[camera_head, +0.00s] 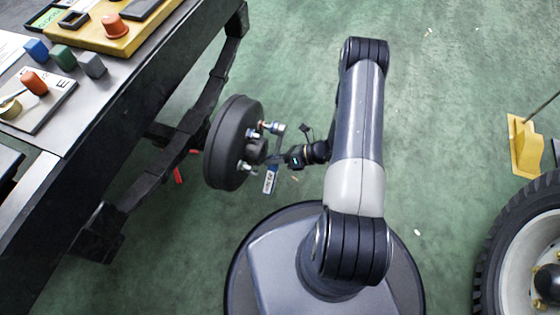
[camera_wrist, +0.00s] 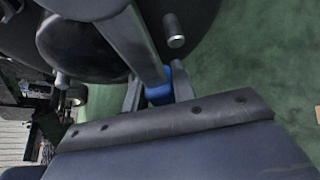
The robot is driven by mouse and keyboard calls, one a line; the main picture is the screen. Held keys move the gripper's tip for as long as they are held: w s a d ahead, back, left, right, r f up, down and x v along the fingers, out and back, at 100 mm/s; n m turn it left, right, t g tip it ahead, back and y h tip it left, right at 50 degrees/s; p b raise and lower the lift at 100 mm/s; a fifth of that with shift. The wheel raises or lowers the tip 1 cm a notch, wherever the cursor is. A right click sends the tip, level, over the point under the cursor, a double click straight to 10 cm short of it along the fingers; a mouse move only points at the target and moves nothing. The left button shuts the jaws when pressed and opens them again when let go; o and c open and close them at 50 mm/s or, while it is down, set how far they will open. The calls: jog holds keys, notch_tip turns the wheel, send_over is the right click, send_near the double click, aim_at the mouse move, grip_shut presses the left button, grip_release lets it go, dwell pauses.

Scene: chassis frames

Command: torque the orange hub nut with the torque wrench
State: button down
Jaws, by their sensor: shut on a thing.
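The dark round hub (camera_head: 233,143) stands on edge beside the bench frame, with several metal studs on its right face. My gripper (camera_head: 280,158) is close to that face. In the wrist view my gripper (camera_wrist: 157,95) is shut on a grey bar with a blue band, which looks like the torque wrench (camera_wrist: 148,45). The bar runs up past the dark hub (camera_wrist: 80,45) and a stud end (camera_wrist: 174,30). I cannot make out an orange nut on the hub; the wrench's working end is hidden.
The bench (camera_head: 110,100) at the left carries an orange knob (camera_head: 115,25) on a yellow board, an orange cap (camera_head: 34,83) and coloured blocks. A large tyre (camera_head: 500,245) stands at the lower right, with a yellow chock (camera_head: 525,148) above it. Green floor between is mostly free.

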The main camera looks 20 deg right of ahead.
jog(key=w+n, duration=0.1)
jog(key=w+f+n+t+h+b, duration=0.1)
jog(key=shift+w+d+f+n, duration=0.15)
jog(key=shift+w+n, duration=0.05)
jog(key=shift+n, duration=0.2)
jog(key=shift+w+d+f+n+t+h+b, duration=0.1)
jog(key=shift+w+d+n+t+h+b, duration=0.25)
jog(key=shift+w+b, duration=0.25)
jog(key=shift+w+d+f+n+t+h+b, duration=0.1)
jog(key=shift+w+d+n+t+h+b, duration=0.2)
jog(key=shift+w+n+b, duration=0.25)
jog(key=shift+w+d+f+n+t+h+b, duration=0.1)
jog(key=shift+w+d+n+t+h+b, duration=0.2)
jog(key=shift+w+b, duration=0.3)
jog(key=shift+b, duration=0.5)
jog(key=shift+w+a+b, duration=0.5)
jog(key=shift+a+b, duration=0.15)
jog(key=shift+a, duration=0.15)
dwell(1.9)
dwell(0.4)
jog(key=shift+s+a+r+m+g+y+p, duration=0.1)
jog(key=shift+s+a+m+g+y+p, duration=0.25)
jog(key=shift+s, duration=0.2)
jog(key=shift+s+a+r+m+g+y+p, duration=0.1)
jog(key=shift+s+a+m+g+y+p, duration=0.1)
jog(key=shift+s+a+m+p, duration=0.25)
